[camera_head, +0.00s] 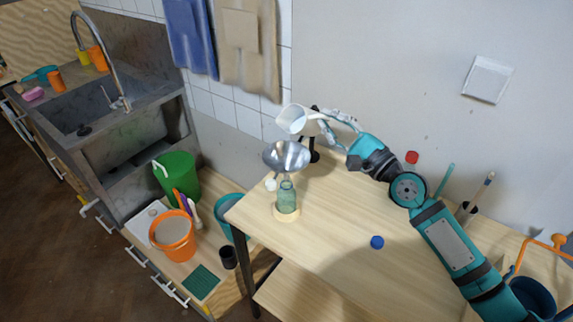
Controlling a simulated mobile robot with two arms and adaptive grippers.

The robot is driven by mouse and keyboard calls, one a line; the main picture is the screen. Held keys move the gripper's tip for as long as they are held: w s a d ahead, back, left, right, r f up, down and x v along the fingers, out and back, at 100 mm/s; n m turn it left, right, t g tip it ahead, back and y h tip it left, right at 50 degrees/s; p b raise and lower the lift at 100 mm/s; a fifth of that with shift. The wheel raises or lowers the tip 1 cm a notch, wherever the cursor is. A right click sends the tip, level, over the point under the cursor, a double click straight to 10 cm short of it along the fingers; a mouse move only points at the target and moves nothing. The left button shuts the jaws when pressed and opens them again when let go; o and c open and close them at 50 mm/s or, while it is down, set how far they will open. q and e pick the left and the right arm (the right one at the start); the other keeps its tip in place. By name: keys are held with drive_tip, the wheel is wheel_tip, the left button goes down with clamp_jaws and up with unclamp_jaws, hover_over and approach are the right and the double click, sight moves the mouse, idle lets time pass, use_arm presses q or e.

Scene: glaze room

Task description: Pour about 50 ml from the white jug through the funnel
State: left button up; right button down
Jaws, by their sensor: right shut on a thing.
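The white jug (294,119) is in the air above the far left part of the wooden table. My right gripper (322,122) is shut on it from its right side. The jug looks tilted to the left, its mouth toward the left. A metal funnel (286,156) sits just below the jug, above a greenish glass bottle (287,197). I cannot see any liquid stream or the level in the jug. My left gripper is not in view.
The table (345,203) is mostly clear in the middle. A blue cap (377,242) lies near its front, and a red cap (411,157) shows beyond my right arm. A cup with tools (465,211) stands at right. An orange bucket (172,238) and a green bucket (178,176) are at left.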

drive_tip(key=n+b, duration=0.2)
drive_tip(key=b, duration=0.1)
drive_tip(key=f+n+y+b, duration=0.1)
drive_tip(key=shift+s+a+f+n, duration=0.1)
drive_tip(key=shift+s+a+n, duration=0.2)
drive_tip(key=shift+s+a, duration=0.05)
idle(0.4)
drive_tip(key=shift+s+a+f+b, duration=0.1)
drive_tip(key=shift+s+a+b, duration=0.1)
drive_tip(key=shift+b, duration=0.2)
idle(0.4)
drive_tip(key=shift+s+a+n, duration=0.15)
drive_tip(key=shift+s+n, duration=0.05)
drive_tip(key=shift+n, duration=0.2)
drive_tip(key=shift+w+d+r, duration=0.15)
drive_tip(key=shift+d+r, duration=0.1)
idle(0.3)
drive_tip(key=shift+d+r+b, duration=0.1)
drive_tip(key=shift+b, duration=0.2)
drive_tip(key=shift+n+y, duration=0.3)
drive_tip(key=shift+y, duration=0.1)
